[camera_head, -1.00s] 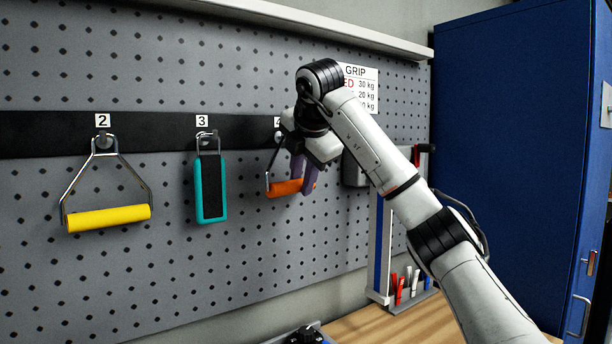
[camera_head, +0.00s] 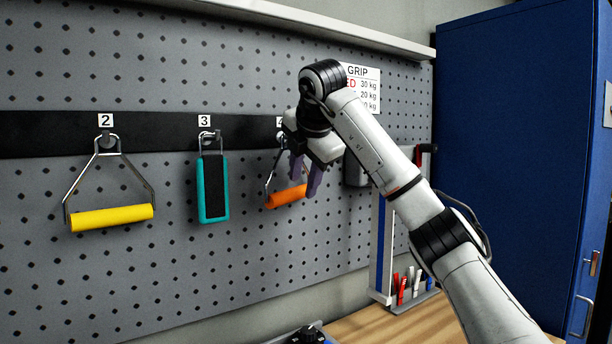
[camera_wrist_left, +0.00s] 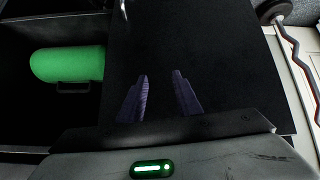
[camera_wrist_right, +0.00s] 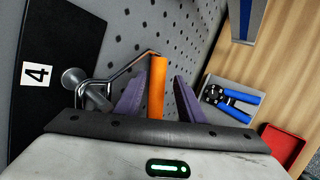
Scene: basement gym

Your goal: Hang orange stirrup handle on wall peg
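The orange stirrup handle (camera_head: 287,197) hangs by its metal frame at the spot labelled 4 on the black strip of the pegboard. In the right wrist view its orange grip (camera_wrist_right: 157,88) lies between the purple fingers, with a gap on the finger sides. The peg (camera_wrist_right: 74,77) shows there beside the label 4, with the frame's wire at it. My right gripper (camera_head: 309,178) is open around the grip. My left gripper (camera_wrist_left: 163,88) is open and empty, over a dark surface, and is not in the head view.
A yellow stirrup handle (camera_head: 111,218) hangs at peg 2 and a teal handle (camera_head: 212,190) at peg 3. A white shelf edge (camera_head: 290,14) runs above. Blue-handled pliers (camera_wrist_right: 232,100) and a red tray (camera_wrist_right: 283,146) lie below. A green roller (camera_wrist_left: 66,65) lies near my left gripper.

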